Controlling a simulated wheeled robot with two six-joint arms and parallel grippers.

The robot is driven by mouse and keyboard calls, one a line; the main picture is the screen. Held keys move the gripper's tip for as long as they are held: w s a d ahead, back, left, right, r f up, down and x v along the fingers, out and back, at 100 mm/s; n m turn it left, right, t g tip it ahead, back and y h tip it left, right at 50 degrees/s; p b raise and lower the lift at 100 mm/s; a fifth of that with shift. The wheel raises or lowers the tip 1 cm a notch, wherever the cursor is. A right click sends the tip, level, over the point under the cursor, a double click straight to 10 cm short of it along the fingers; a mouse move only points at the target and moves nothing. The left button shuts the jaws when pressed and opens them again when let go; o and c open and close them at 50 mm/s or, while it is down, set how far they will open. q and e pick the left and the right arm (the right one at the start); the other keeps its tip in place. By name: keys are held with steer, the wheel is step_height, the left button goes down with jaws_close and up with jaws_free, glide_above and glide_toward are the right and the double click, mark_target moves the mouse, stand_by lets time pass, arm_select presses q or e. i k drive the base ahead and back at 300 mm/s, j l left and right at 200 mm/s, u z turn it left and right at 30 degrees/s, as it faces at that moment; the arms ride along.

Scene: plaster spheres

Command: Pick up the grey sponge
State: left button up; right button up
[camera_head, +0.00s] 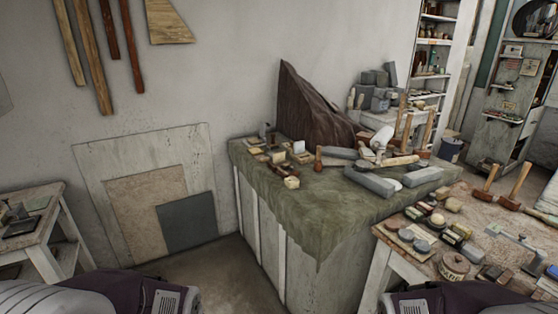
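I cannot tell for certain which thing is the grey sponge. Long grey blocks lie on the green-draped bench, one near its front edge (368,182) and one further right (422,176). Small round grey pieces (421,246) lie on the right-hand worktable among other small items. Any of these is too small to identify as a sponge. Parts of my arms show at the bottom left and bottom right edges. Neither gripper is in view.
The draped bench (325,222) stands mid-picture, with a dark rock-like piece (312,108) at its back. The cluttered worktable (388,262) is at right, holding a tin (453,266) and mallets (517,184). A small table (57,225) stands left.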

mark_target(475, 256)
steer(key=k+l+z, duration=0.1)
steer(key=z, duration=1.35)
